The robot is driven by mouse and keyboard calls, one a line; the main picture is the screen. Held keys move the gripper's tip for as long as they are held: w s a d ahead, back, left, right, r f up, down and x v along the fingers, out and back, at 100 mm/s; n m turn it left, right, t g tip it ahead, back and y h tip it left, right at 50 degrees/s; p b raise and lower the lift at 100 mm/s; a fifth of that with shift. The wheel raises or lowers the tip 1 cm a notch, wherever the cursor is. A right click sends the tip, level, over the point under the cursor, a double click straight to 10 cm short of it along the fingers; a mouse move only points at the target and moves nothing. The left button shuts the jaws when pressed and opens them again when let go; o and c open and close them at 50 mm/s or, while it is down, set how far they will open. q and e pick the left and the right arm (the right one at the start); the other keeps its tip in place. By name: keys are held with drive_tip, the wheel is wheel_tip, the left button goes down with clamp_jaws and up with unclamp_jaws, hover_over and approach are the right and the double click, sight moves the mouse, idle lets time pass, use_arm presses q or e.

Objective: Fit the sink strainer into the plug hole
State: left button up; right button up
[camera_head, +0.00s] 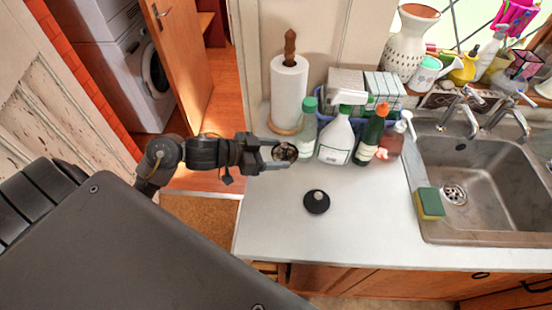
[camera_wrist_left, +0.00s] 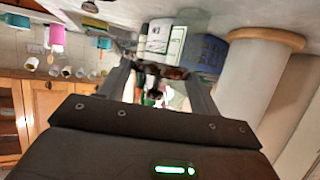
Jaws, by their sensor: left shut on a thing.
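My left gripper (camera_head: 279,153) reaches in from the left over the counter's left end. It is shut on a small round metallic piece with a dark patterned face, which looks like the sink strainer (camera_head: 286,152). In the left wrist view a dark, brownish piece (camera_wrist_left: 160,70) spans the gap between the fingertips; its shape is hard to make out. The plug hole (camera_head: 454,194) is a round, bright metal drain in the sink floor at the right, well away from my gripper. My right gripper does not show.
A black round plug (camera_head: 316,201) lies on the white counter (camera_head: 330,238). A paper towel roll (camera_head: 288,92), a spray bottle (camera_head: 337,137) and other bottles stand behind. The front counter is mostly clear.

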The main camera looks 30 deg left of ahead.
sight(274, 153)
use_arm(q)
drive_tip(key=w+a+f, duration=0.1)
drive_tip(key=f, duration=0.1)
drive_tip(key=w+a+f, duration=0.2)
drive_tip(key=w+f, duration=0.1)
drive_tip(key=shift+f, duration=0.35)
drive_tip(key=shift+w+f, duration=0.15)
drive_tip(key=shift+f, duration=0.2)
drive_tip(key=shift+f+p, duration=0.35)
drive_tip(key=shift+f, duration=1)
drive_tip(key=shift+f, duration=0.2)
drive_tip(key=o, duration=1)
drive_tip(key=shift+r, duration=0.15)
